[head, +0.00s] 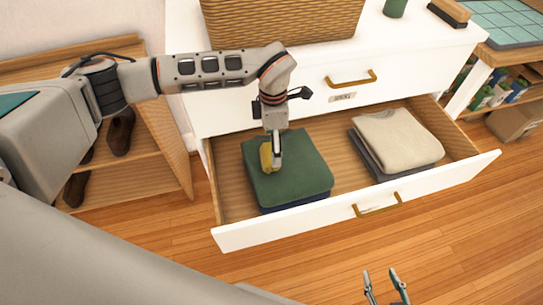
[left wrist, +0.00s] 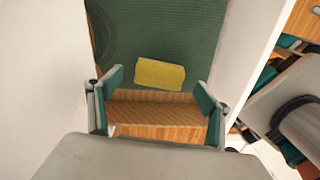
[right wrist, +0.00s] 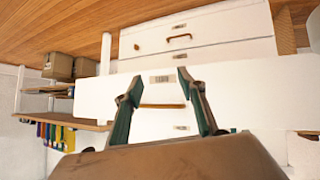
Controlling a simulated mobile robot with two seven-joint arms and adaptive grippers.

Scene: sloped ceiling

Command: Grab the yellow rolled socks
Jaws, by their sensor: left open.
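The yellow rolled socks (head: 266,158) lie on a folded green cloth (head: 305,178) at the left of the open drawer. In the left wrist view the socks (left wrist: 160,73) show as a yellow block on the green cloth. My left gripper (head: 276,165) is over the socks and partly covers them in the head view. In its wrist view its teal fingers (left wrist: 160,80) are open and apart, with the socks showing between and beyond their tips. I cannot tell the remaining height gap. My right gripper (head: 385,290) is open and empty, low in front of the drawer.
The open drawer (head: 370,211) has a white front and wooden walls. A beige folded sweater (head: 398,138) lies on a dark cloth at its right. A wicker basket (head: 285,20) stands on the white dresser top. A wooden shoe shelf (head: 165,168) stands at left. Floor in front is clear.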

